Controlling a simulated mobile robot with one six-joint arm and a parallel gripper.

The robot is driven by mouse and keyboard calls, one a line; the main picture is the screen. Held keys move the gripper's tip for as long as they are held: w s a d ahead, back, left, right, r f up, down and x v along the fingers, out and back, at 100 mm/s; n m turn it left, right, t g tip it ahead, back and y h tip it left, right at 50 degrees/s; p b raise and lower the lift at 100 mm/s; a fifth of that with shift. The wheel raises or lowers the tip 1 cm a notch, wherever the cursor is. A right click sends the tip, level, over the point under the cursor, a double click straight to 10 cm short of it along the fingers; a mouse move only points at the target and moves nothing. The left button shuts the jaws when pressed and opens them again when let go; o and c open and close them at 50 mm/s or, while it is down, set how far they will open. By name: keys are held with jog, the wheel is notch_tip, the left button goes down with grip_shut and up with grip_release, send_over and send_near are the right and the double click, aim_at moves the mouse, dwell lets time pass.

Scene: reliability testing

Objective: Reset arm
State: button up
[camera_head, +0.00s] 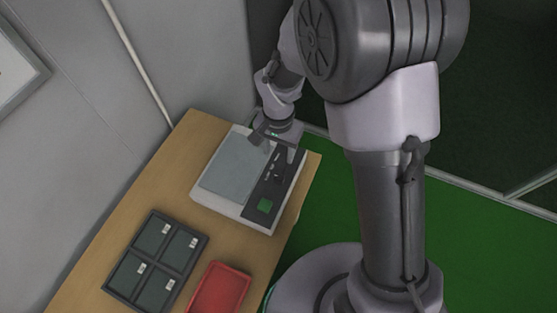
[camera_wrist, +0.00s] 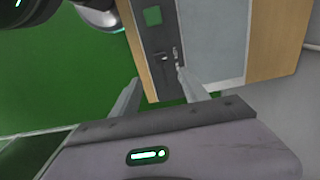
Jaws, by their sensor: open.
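My gripper (camera_head: 283,150) is over the right, far part of a white machine (camera_head: 238,213) on the wooden table (camera_head: 180,150). In the wrist view my gripper (camera_wrist: 160,88) shows two fingers spread apart with nothing between them. The machine has a grey flat top and a dark control strip with a green square (camera_head: 264,205). The strip (camera_wrist: 158,60) and its green square (camera_wrist: 153,16) also show in the wrist view, beyond the fingers. I cannot tell whether a finger touches the machine.
A dark tray with four-sided compartments (camera_head: 126,258) and a red tray (camera_head: 220,290) are at the near end of the table. A grey wall (camera_head: 190,50) borders the table's left side. Green floor (camera_head: 330,200) lies to the right, with a low pale rail (camera_head: 480,190).

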jog(key=shift+r, duration=0.85)
jog(key=s+d+r+t+y+b, duration=0.1)
jog(key=s+d+r+t+b, duration=0.1)
jog(key=d+r+b, duration=0.4)
jog(key=s+d+r+t+b, duration=0.2)
jog(key=s+d+b, duration=0.1)
jog(key=s, duration=0.3)
jog(key=s+d+r+t+y+b, duration=0.1)
jog(key=s+d+r+b, duration=0.2)
jog(key=s, duration=0.4)
jog(key=shift+s+d+r+t, duration=0.15)
jog(key=shift+d+r+t, duration=0.15)
jog(key=shift+d+t, duration=0.15)
